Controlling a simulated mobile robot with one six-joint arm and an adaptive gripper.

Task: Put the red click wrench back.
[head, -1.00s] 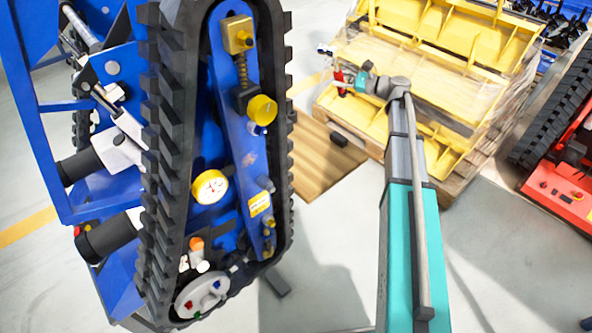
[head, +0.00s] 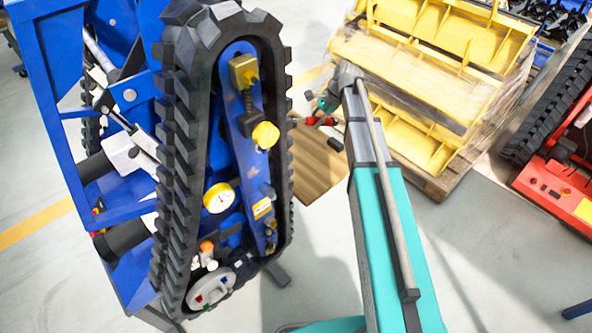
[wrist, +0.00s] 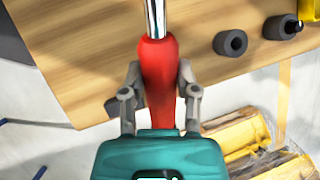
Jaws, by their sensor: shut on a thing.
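The red click wrench (wrist: 159,62) is in my gripper (wrist: 158,78), with one finger on each side of its red handle. Its bright metal shaft points away, up out of the top of the wrist view, so its far end is hidden there. In the head view the wrench (head: 319,119) is a small red shape beside my gripper (head: 326,107), between the track and the yellow parts. A wooden board (wrist: 95,40) lies beyond the wrench in the wrist view; I cannot tell the gap between them. It also shows in the head view (head: 312,165).
Two dark round pieces (wrist: 230,43) are on the board, right of the wrench. A blue tracked carrier with a black track (head: 172,190) stands at left. Yellow parts on a pallet (head: 440,186) stand behind my arm. A red tracked machine (head: 555,190) is at right.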

